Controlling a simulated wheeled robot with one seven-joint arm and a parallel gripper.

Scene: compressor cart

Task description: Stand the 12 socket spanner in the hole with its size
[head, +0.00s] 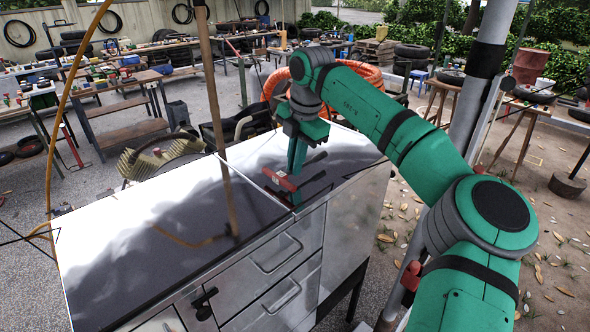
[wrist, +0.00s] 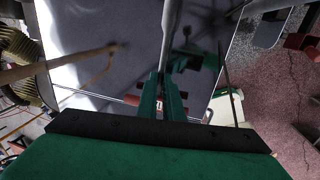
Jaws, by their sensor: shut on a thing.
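My gripper (head: 294,170) points down over the cart's shiny top, near its right-hand part. It is shut on a red piece with a pale label (head: 280,181), taken to be the handle of the socket spanner. In the wrist view the green fingers (wrist: 162,85) close at the red bar (wrist: 131,100), which shows on both sides of them. A grey rod (wrist: 171,25) runs up the picture from the fingertips; I cannot tell if it is the spanner's shaft. The size marking is too small to read. No sized hole can be made out in either view.
The metal cart top (head: 150,225) is mirror-like and largely clear, with reflections in it. A grey post (head: 478,90) rises right of my arm. Orange coiled hose (head: 370,75) lies behind the cart.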

